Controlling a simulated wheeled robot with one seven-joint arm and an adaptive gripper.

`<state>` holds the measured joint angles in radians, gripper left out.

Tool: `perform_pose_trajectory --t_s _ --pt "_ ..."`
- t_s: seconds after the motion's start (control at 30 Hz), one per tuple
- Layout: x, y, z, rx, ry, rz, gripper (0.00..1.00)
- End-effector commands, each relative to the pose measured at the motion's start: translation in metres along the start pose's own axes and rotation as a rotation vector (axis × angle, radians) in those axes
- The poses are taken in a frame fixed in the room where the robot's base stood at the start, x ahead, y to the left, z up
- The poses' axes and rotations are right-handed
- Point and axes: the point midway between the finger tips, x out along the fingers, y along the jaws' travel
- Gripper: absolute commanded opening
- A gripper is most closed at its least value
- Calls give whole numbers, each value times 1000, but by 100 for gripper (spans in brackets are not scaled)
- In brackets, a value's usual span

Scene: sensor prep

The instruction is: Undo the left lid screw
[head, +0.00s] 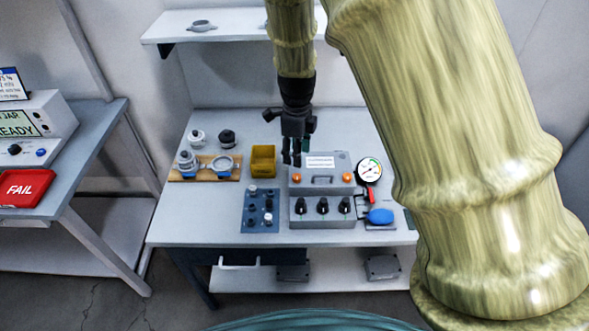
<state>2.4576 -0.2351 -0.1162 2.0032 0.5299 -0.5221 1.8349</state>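A grey box (320,208) stands on the workbench, with a lid (321,180) that carries a white label and a dark handle. An orange screw head (297,178) sits at the left of the lid, and a matching orange one (347,178) sits at the right. My gripper (292,159) points down over the back left of the box, above and behind the left screw in the picture. It appears apart from the screw. Its fingers are small and dark, and I cannot tell whether they are open or shut.
Left of the box are a yellow bin (263,161), a blue panel with knobs (260,211) and a wooden board with metal fittings (205,174). A round gauge (369,170) and a blue object (380,216) are at the right. A shelf (232,24) hangs behind.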

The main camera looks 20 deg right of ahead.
Motion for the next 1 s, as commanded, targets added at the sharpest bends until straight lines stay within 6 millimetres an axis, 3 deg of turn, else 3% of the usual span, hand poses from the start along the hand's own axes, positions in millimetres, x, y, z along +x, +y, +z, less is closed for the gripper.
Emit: perform_pose_trajectory --t_s 0.6,1.0 --pt "71 1 1 -2 0 2 46" --pt "93 1 2 -3 0 0 46"
